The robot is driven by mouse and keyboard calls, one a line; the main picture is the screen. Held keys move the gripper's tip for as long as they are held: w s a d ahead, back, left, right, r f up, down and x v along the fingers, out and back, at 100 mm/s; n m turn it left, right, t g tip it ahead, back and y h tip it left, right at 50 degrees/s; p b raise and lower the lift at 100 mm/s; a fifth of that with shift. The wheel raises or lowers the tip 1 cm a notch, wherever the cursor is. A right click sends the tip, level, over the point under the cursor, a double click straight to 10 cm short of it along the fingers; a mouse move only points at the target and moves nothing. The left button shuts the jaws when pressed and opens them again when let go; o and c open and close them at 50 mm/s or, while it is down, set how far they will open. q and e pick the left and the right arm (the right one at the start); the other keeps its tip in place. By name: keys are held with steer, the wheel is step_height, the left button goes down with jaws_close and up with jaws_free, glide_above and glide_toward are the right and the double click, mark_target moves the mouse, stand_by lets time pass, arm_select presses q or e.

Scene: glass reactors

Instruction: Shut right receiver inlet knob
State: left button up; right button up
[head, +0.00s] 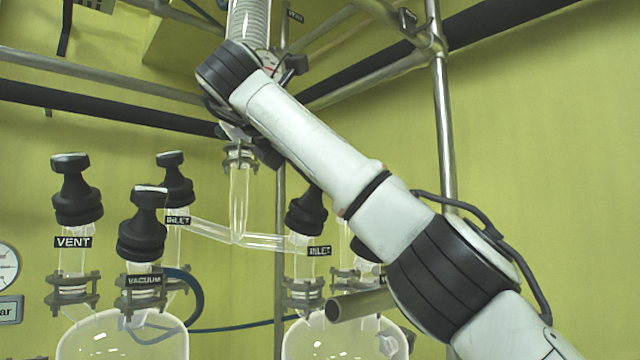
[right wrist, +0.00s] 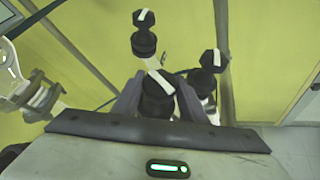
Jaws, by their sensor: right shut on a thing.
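The right receiver's inlet knob (head: 307,213) is black and stands above the right INLET label (head: 319,251). Its top is hidden behind my right arm in the head view. In the right wrist view, my right gripper (right wrist: 158,92) has one finger on each side of a black knob (right wrist: 158,84) with a white mark on top, and is shut on it. By its place this is the right inlet knob. In the head view the right fingertips are hidden behind my forearm. My left gripper is not in view.
Two more black knobs (right wrist: 144,36) (right wrist: 212,62) stand close by in the right wrist view. The left receiver carries VENT (head: 76,190), VACUUM (head: 143,225) and inlet (head: 173,180) knobs. A glass tube (head: 240,195) and metal frame pole (head: 443,120) are near my arm.

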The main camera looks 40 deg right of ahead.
steer(key=m+g+p, duration=0.1)
steer(key=p, duration=0.1)
steer(key=m+g+p, duration=0.1)
steer(key=shift+a+r+m+g+p, duration=0.15)
steer(key=shift+r+m+g+p, duration=0.15)
steer(key=shift+r+g+p, duration=0.1)
steer(key=shift+f+m+g+p, duration=0.1)
steer(key=shift+m+g+p, duration=0.45)
steer(key=shift+p, duration=0.65)
steer(key=shift+f+m+g+y+p, duration=0.15)
steer(key=shift+m+g+y+p, duration=0.3)
steer(key=shift+p, duration=0.55)
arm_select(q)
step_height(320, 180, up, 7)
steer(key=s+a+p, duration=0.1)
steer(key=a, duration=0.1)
arm_select(e)
steer(key=shift+f+g, duration=0.25)
steer(key=shift+g, duration=0.05)
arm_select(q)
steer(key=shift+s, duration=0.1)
arm_select(e)
steer(key=shift+m, duration=0.3)
steer(key=o, duration=1.1)
steer(key=shift+c, duration=0.2)
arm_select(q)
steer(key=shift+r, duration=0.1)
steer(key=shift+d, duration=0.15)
